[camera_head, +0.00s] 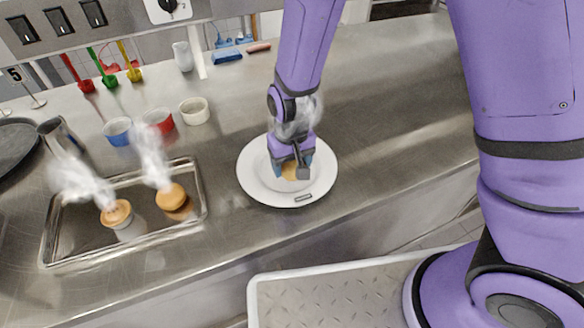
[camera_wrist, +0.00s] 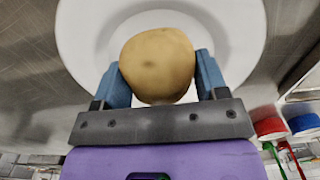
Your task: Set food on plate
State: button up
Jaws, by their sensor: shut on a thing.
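A white round plate (camera_head: 256,184) lies on the steel counter. My gripper (camera_head: 292,170) is over the plate, its blue fingers pointing down. It is shut on a round golden-brown food item (camera_wrist: 157,62), which shows between the two fingers in the wrist view, with the plate (camera_wrist: 85,45) behind it. In the head view the held food (camera_head: 290,170) is partly hidden by my gripper. I cannot tell whether it touches the plate. Two similar food items, one on the left (camera_head: 116,213) and one on the right (camera_head: 171,196), are on the metal tray (camera_head: 85,254), with white steam above them.
A blue cup (camera_head: 118,133), a red cup (camera_head: 159,121) and a cream cup (camera_head: 194,112) stand behind the tray. A metal pitcher (camera_head: 58,135) is at the left. A white bottle (camera_head: 183,56) stands at the back. The counter right of the plate is clear.

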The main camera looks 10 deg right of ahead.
aim_at(292, 170)
jog(key=shift+w+d+f, duration=0.2)
jog(key=shift+w+f, duration=0.05)
jog(key=shift+w, duration=0.4)
jog(key=shift+f, duration=1.55)
jog(key=shift+f, duration=0.1)
jog(key=o, duration=1)
jog(key=shift+c, duration=0.2)
